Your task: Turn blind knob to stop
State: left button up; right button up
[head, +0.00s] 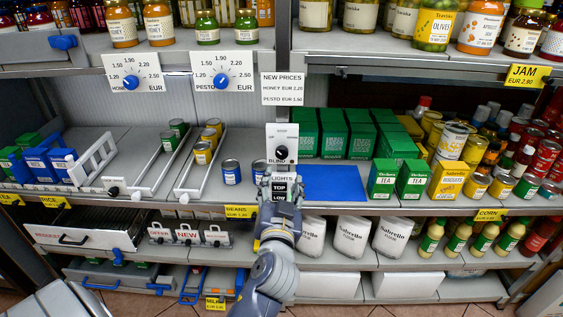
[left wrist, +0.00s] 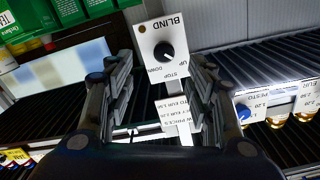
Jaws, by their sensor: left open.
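The blind knob (head: 281,152) is a round black knob on a small white upright panel marked BLIND, at the middle shelf's front. In the left wrist view the black knob (left wrist: 163,51) shows upside down on its panel, with the words UP, STOP and DOWN around it. I cannot tell clearly which word its mark points to. My left gripper (head: 280,183) is just below the knob in the head view, in front of the LIGHTS panel. In the left wrist view its open fingers (left wrist: 161,62) flank the BLIND panel, with nothing between them touching the knob visibly. My right gripper is out of view.
The LIGHTS panel with TOP and LOW (head: 280,188) sits directly below. Blue price knobs (head: 131,81) and (head: 221,81) are above left. Green tea boxes (head: 382,178) stand right, small tins (head: 231,172) left. A blue mat (head: 333,182) lies bare beside the panel.

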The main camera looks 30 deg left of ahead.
aim_at(282, 154)
pick_arm(q)
jog(key=x, duration=0.3)
jog(key=p+x, duration=0.1)
jog(key=x, duration=0.2)
jog(key=r+p+x, duration=0.1)
jog(key=x, duration=0.2)
jog(key=shift+w+a, duration=0.15)
jog(key=shift+a, duration=0.15)
jog(key=shift+w+a, duration=0.35)
jog(key=shift+w, duration=0.15)
jog(key=shift+p, duration=0.3)
jog(key=c, duration=1.1)
